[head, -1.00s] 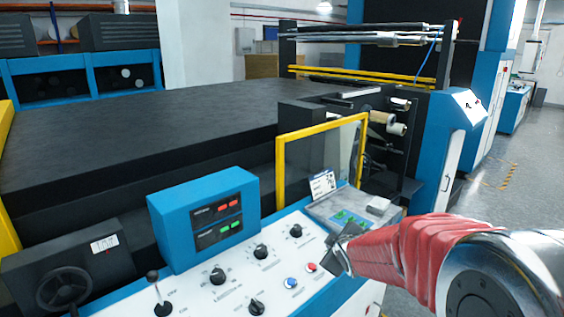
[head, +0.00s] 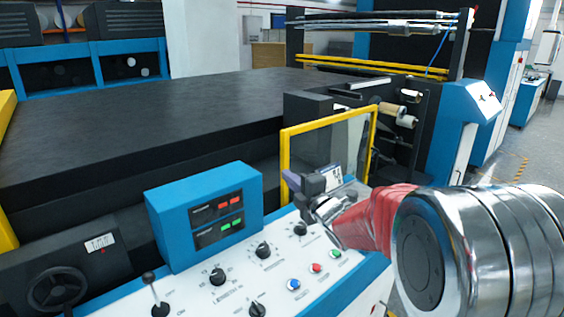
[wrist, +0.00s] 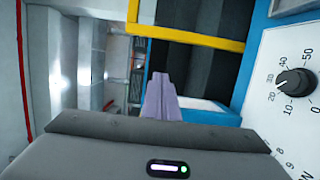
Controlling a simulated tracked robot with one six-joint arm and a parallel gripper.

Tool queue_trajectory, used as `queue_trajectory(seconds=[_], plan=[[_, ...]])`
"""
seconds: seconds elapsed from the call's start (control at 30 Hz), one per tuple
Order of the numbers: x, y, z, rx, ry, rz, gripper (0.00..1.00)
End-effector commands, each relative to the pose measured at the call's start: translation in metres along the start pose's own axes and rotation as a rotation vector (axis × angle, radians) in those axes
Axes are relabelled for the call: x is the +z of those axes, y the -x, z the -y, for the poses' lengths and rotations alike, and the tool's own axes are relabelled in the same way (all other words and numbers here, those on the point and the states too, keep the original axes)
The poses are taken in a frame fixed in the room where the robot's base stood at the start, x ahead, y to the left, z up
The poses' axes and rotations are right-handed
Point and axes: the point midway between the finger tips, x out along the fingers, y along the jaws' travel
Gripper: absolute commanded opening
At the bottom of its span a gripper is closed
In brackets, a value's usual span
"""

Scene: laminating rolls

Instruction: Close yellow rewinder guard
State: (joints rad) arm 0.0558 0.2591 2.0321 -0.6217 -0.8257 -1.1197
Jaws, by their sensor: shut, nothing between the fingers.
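The yellow rewinder guard (head: 284,158) is a yellow frame with a clear panel. It stands upright behind the far end of the white control panel, in front of the dark rewinder side. In the wrist view its yellow frame (wrist: 190,38) crosses the top. My gripper (head: 290,180) is shut and empty, just in front of the guard's lower left part in the head view. Its purple-grey fingers also show in the wrist view (wrist: 161,96), below the yellow bar in the picture. I cannot tell whether they touch the frame.
The white control panel (head: 190,290) carries knobs, buttons and a lever below my gripper. A blue display box (head: 205,212) stands to its left. A large black cover (head: 150,120) lies behind. A grey aisle floor is free at right.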

Motion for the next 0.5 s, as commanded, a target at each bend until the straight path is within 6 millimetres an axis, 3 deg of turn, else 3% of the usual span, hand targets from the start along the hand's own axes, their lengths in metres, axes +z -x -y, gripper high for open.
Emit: queue_trajectory(seconds=[0.27, 0.5], plan=[[0.001, -0.010, 0.001, -0.001, -0.001, 0.002, 0.00], [0.001, -0.040, 0.001, -0.002, -0.001, 0.001, 0.00]])
